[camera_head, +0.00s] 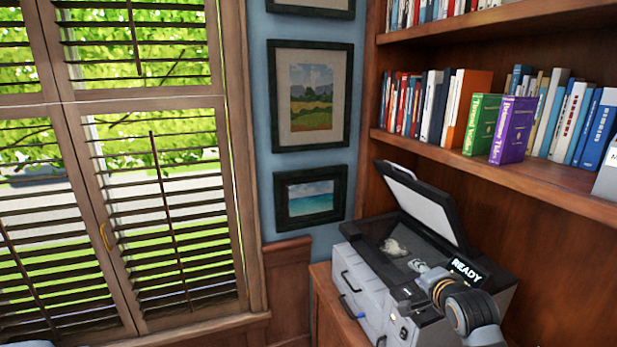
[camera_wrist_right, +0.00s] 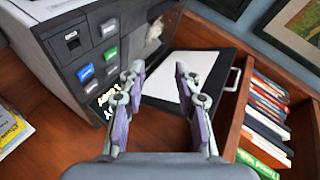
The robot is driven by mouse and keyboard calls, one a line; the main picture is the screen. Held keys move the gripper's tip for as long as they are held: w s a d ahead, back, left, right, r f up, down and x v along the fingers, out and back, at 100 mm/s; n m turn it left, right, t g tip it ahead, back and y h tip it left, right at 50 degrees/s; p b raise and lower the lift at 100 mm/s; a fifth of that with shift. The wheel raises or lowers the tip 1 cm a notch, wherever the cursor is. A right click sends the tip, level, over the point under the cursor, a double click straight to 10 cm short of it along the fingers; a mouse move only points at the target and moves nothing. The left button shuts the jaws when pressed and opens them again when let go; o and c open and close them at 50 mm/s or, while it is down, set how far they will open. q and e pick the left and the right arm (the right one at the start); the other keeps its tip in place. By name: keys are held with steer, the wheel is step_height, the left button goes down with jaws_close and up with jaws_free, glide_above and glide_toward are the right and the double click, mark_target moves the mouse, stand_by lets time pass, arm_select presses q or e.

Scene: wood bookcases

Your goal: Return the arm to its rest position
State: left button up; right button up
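My right arm comes in from the lower right of the head view. Its gripper (camera_head: 419,267) is over the open scanning machine (camera_head: 362,281), near the front of its glass bed. In the right wrist view my right gripper (camera_wrist_right: 158,78) has its two purple-padded fingers spread, with nothing between them. The machine's raised lid (camera_head: 427,200) with a white inner face stands open; the lid also shows beyond the fingers in the wrist view (camera_wrist_right: 187,72). A pale shape on the glass looks like the gripper's reflection. My left gripper is not in view.
A bookcase shelf (camera_head: 560,183) with several books is at the right; a green book (camera_head: 483,124) and a purple book (camera_head: 512,130) stand forward. The machine's display (camera_head: 467,271) reads READY. Framed pictures (camera_head: 311,95) and a shuttered window (camera_head: 160,190) are at the left.

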steer(key=s+a+f+n+g, duration=0.35)
steer(key=s+f+n, duration=0.35)
steer(key=s+f, duration=0.6)
steer(key=s+f+n+g, duration=0.3)
steer(key=s+f+n, duration=0.1)
steer(key=s, duration=0.6)
steer(key=s+f+n+g, duration=0.3)
steer(key=s+n, duration=0.1)
steer(key=s, duration=0.5)
step_height(320, 180, down, 28)
steer(key=d+g+b, duration=0.1)
steer(key=d+b, duration=0.1)
steer(key=b, duration=0.2)
arm_select(q)
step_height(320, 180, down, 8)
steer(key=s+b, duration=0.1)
steer(key=b, duration=0.2)
steer(key=shift+b, duration=0.35)
arm_select(e)
steer(key=s+d+f+g, duration=0.1)
steer(key=s+f, duration=1.9)
steer(key=f, duration=0.2)
steer(key=shift+s+d+f+m, duration=0.25)
steer(key=shift+d+f+m, duration=0.05)
steer(key=shift+f+m, duration=0.1)
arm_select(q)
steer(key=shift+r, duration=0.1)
arm_select(e)
steer(key=shift+s, duration=0.15)
